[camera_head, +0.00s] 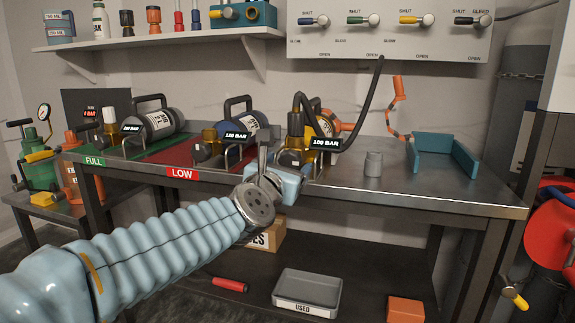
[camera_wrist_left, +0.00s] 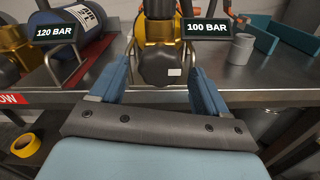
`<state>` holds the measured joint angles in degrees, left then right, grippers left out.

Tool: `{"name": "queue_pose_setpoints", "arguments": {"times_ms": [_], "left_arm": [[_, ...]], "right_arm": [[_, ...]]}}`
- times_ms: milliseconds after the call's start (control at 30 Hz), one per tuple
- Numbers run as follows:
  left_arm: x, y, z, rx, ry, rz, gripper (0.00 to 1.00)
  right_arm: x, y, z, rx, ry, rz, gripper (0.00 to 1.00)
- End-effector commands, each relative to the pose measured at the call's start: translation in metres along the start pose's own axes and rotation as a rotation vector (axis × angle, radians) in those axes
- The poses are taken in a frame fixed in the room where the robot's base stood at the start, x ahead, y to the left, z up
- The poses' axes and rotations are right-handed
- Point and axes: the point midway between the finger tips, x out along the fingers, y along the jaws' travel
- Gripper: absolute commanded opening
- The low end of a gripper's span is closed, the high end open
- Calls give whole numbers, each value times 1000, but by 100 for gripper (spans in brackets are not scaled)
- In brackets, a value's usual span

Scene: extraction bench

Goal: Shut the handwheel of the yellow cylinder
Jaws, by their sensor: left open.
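The yellow cylinder (camera_head: 317,104) lies on the steel bench behind a 100 BAR sign (camera_head: 326,143), mostly hidden by its valve and a black hose. Its brass valve (camera_head: 295,127) faces me, with a dark handwheel (camera_head: 290,159) low at the front. In the left wrist view the handwheel (camera_wrist_left: 161,67) is dark and lobed, with a small white mark, below the brass body. My left gripper (camera_head: 268,163) is open in front of it. Its two blue fingers (camera_wrist_left: 163,75) stand left and right of the handwheel, with gaps visible; contact cannot be told. My right gripper is not in view.
A blue cylinder (camera_head: 247,122) with a 120 BAR sign stands close to the left, and a grey cylinder (camera_head: 160,120) beyond it. A grey cup (camera_head: 373,164) and a teal tray (camera_head: 450,148) are to the right. A black hose (camera_head: 364,108) hangs from the wall panel.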

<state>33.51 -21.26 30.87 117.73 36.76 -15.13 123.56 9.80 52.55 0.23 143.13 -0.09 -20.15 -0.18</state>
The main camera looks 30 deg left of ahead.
Motion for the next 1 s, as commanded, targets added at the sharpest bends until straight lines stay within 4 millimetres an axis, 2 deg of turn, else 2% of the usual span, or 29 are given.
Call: {"name": "queue_pose_setpoints", "arguments": {"times_ms": [133, 367, 467, 733, 767, 1000], "left_arm": [[8, 0, 0, 0, 0, 0, 76], [9, 0, 0, 0, -1, 0, 76], [9, 0, 0, 0, -1, 0, 63], [9, 0, 0, 0, -1, 0, 22], [9, 0, 0, 0, 0, 0, 20], [9, 0, 0, 23, -1, 0, 19]], "right_arm": [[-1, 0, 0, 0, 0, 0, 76], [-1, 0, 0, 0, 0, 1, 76], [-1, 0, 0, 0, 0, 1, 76], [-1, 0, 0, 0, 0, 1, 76], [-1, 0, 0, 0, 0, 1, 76], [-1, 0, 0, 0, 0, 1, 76]]}}
